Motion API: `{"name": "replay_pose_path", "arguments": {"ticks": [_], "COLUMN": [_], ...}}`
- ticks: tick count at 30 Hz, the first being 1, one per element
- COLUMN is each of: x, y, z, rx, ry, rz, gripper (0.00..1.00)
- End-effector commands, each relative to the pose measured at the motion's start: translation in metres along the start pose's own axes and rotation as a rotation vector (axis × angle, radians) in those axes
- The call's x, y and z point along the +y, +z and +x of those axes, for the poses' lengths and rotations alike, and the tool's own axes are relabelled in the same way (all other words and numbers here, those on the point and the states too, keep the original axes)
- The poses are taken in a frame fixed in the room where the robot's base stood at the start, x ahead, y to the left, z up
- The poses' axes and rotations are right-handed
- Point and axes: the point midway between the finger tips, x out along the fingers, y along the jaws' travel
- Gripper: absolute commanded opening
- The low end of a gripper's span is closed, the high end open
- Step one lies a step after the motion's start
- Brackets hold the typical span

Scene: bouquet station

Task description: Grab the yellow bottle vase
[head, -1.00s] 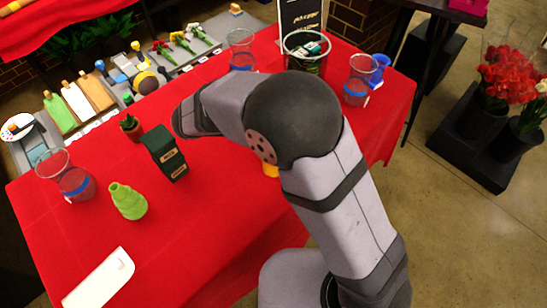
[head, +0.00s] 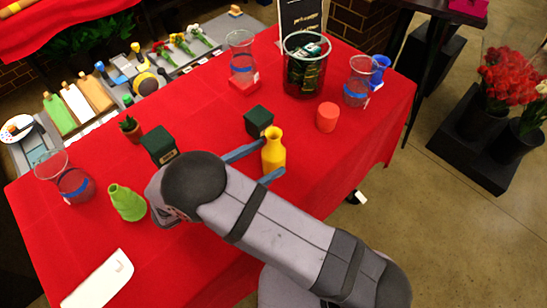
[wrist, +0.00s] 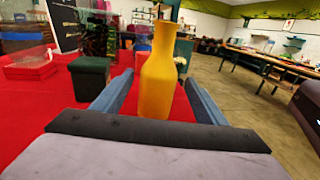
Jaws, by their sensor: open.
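The yellow bottle vase (head: 273,152) stands upright on the red tablecloth near the table's right edge. My gripper (head: 256,163) is open, with one blue finger on each side of the vase in the head view. In the wrist view the vase (wrist: 158,75) stands upright between the two spread fingers of my gripper (wrist: 155,95). The fingers appear apart from the vase.
A dark green box (head: 258,121) stands close behind the left finger. A red cylinder (head: 327,117) stands to the right. A green bottle vase (head: 127,203) and another dark green box (head: 159,145) are to the left. Glass vases (head: 361,82) stand at the back.

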Motion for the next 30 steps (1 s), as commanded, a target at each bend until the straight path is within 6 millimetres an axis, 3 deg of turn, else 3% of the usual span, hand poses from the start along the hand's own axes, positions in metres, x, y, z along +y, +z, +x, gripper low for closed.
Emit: {"name": "replay_pose_path", "arguments": {"ticks": [16,30], "x": [0.001,0.002], "y": [0.001,-0.002], "z": [0.028,0.073], "rx": [0.0,0.001], "ry": [-0.003,-0.003], "rz": [-0.003,-0.003], "gripper": [0.66,0.66]}}
